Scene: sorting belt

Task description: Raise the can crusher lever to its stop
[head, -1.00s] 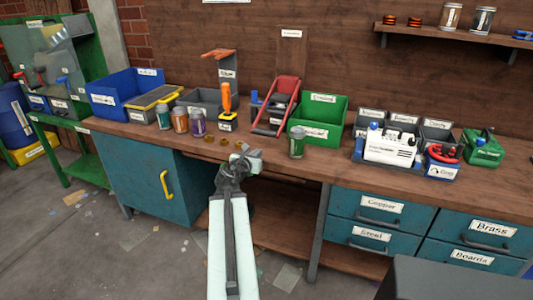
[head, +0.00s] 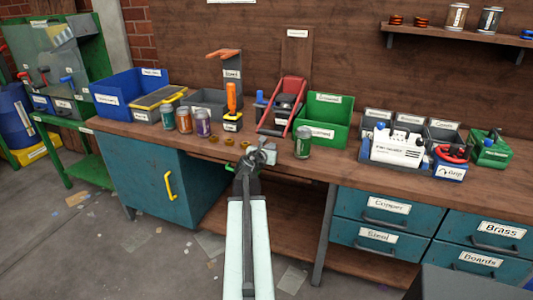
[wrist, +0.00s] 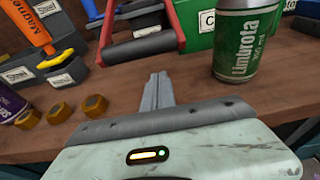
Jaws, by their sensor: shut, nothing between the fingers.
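The can crusher (head: 286,101) stands against the back of the bench, with a tall wooden board behind it. Its red U-shaped lever (head: 297,117) slopes down towards the bench front. In the wrist view the lever's dark grip bar (wrist: 142,48) lies low, crosswise between two red arms, just beyond my fingertips. My gripper (head: 266,150) is over the bench's front edge, in front of the crusher. In the wrist view its fingers (wrist: 158,90) are together, empty and apart from the bar.
A green can (head: 303,143) stands close to the right of my gripper, before a green bin (head: 323,118). Several brass nuts (wrist: 95,105) lie to the left.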

